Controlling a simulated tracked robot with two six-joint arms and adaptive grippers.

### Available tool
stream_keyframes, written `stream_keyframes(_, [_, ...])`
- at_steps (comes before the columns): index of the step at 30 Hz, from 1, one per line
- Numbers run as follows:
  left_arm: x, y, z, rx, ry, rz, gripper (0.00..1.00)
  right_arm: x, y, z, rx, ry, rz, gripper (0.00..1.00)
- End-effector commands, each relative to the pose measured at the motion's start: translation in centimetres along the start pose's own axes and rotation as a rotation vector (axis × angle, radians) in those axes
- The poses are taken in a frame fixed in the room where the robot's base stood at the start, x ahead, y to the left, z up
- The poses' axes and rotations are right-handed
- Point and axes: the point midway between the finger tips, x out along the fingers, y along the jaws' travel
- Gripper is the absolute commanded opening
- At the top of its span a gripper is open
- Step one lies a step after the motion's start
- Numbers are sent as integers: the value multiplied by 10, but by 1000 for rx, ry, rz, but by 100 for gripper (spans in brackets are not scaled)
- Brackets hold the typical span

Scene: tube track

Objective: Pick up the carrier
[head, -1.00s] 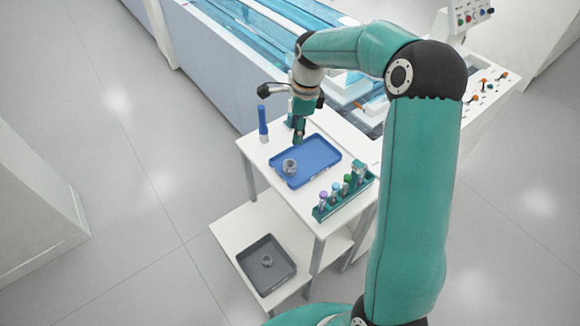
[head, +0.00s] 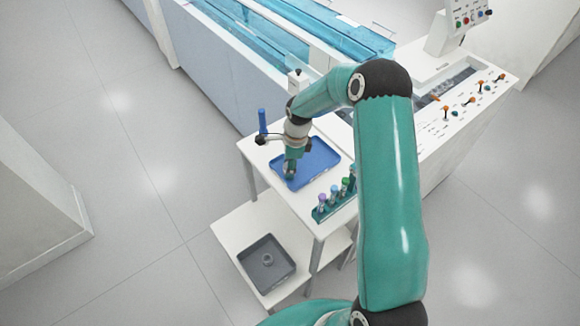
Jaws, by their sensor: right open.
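The blue tray (head: 322,158) lies on the white table top. A small grey carrier stood in its left part a second ago; my right gripper (head: 289,174) now covers that spot, so the carrier is hidden or nearly so. The right gripper points down, low over the left part of the tray, and is open. I cannot tell whether its fingers are around the carrier. Another small grey ring-shaped piece (head: 268,258) sits in the dark grey tray (head: 285,284) on the lower shelf. My left gripper is not in view.
A green rack (head: 322,212) with several capped tubes stands at the front right of the table top. A blue upright object (head: 262,121) stands at the back left corner. The blue-topped track (head: 290,35) runs behind.

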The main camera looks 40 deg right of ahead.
Motion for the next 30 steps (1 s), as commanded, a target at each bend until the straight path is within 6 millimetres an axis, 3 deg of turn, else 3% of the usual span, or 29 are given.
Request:
stream_keyframes(9, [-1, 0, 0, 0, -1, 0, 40, 6, 0, 0, 1, 0, -1, 45])
stream_keyframes(14, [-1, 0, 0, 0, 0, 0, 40, 6, 0, 0, 0, 0, -1, 21])
stream_keyframes(24, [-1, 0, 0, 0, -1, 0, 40, 4, -1, 1, 0, -1, -2, 21])
stream_keyframes(30, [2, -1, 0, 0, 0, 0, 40, -7, -1, 2, 0, -1, -4, 21])
